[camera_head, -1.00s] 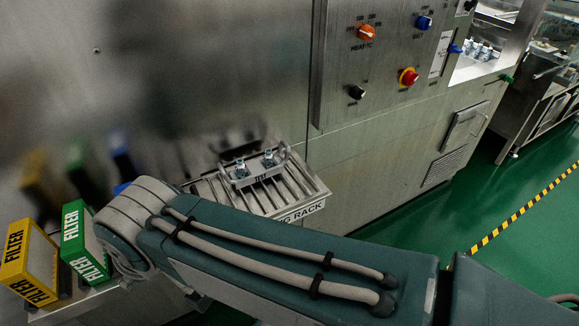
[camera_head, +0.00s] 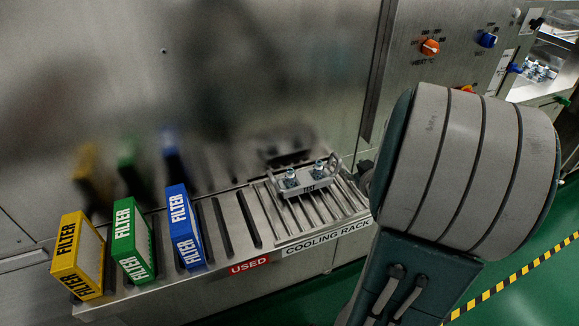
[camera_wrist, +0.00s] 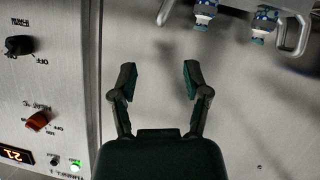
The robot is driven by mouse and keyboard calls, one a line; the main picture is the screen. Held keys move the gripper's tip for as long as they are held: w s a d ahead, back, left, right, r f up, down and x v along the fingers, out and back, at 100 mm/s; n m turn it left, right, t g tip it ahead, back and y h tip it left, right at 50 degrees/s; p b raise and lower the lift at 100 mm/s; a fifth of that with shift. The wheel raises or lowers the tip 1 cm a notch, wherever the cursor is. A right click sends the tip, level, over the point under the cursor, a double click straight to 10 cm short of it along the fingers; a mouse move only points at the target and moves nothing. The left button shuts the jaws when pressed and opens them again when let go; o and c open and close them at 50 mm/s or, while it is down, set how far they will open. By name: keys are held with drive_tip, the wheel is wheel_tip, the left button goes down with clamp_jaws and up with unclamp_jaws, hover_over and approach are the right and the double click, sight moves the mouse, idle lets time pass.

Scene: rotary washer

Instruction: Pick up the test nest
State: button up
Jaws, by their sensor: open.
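The test nest (camera_head: 306,182) is a small grey metal tray marked TEST, with a loop handle at each end and two small blue-and-silver fittings on it. It sits on the slatted cooling rack (camera_head: 324,221) in the head view. In the wrist view, the nest (camera_wrist: 236,6) is cut off by the top edge; its handles and two fittings show. My gripper (camera_wrist: 158,76) is open and empty, apart from the nest, with its fingers below it in that picture. My arm hides the gripper in the head view.
Yellow (camera_head: 77,254), green (camera_head: 132,238) and blue (camera_head: 184,228) filters stand in the slotted shelf left of the rack. Empty slots lie between the blue filter and the rack. A steel wall rises behind. A control panel (camera_head: 436,50) with knobs is at right.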

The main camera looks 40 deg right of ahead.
sight(340, 161)
drive_tip(key=x, duration=0.5)
drive_tip(key=shift+f, duration=0.25)
drive_tip(key=shift+w+d+f, duration=0.3)
drive_tip(key=shift+w+f, duration=0.05)
drive_tip(key=shift+w, duration=0.05)
drive_tip(key=x, duration=0.4)
drive_tip(key=shift+f, duration=0.15)
drive_tip(key=shift+c, duration=0.4)
